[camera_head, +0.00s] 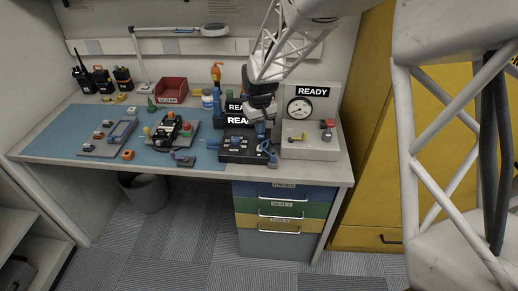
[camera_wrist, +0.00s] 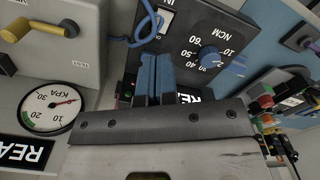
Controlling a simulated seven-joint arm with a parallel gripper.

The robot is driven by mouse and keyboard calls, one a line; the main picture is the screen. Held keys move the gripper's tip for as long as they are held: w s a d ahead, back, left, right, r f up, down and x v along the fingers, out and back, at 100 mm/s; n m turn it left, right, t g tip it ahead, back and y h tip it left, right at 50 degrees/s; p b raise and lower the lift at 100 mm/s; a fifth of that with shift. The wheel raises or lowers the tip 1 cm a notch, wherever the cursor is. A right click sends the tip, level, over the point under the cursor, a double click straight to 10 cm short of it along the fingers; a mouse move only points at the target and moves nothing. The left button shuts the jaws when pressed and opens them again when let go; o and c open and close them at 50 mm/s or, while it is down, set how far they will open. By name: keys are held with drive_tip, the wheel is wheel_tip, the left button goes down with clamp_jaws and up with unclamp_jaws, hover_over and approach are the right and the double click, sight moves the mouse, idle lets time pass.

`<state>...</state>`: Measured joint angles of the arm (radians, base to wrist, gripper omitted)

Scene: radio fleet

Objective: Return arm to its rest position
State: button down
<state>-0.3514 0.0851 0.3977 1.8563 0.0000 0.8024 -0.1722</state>
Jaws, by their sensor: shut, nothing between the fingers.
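My gripper (camera_head: 261,131) is above the black torque tester (camera_head: 243,151) at the right part of the bench, its fingers pointing down. In the wrist view its blue fingers (camera_wrist: 156,76) are together with nothing between them. The tester's face (camera_wrist: 182,28) shows an NCM dial scale and a blue knob (camera_wrist: 209,57) beside the fingers. A blue cable (camera_wrist: 143,24) curls at the tester's edge. I cannot tell whether the fingertips touch the tester. My forearm hides part of the back wall.
A grey pressure unit (camera_head: 312,145) with a gauge (camera_head: 300,108) and a READY sign (camera_head: 313,91) stands close right. Several radios (camera_head: 103,80) stand back left. Blue mat (camera_head: 72,123) has clear patches.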

idle(0.4)
drive_tip(key=s+d+r+m+t, duration=0.1)
drive_tip(key=s+d+r+m, duration=0.2)
drive_tip(key=s+d+r, duration=1.15)
drive_tip(key=s+d+r+m, duration=0.1)
drive_tip(key=s+d, duration=0.4)
drive_tip(key=s, duration=0.6)
drive_tip(key=s+d+r+m+t, duration=0.1)
drive_tip(key=s+d, duration=0.4)
drive_tip(key=s, duration=0.6)
drive_tip(key=shift+s+d+r+m+t, duration=0.2)
drive_tip(key=shift+s+r+m+t, duration=0.15)
drive_tip(key=shift+r+m, duration=0.25)
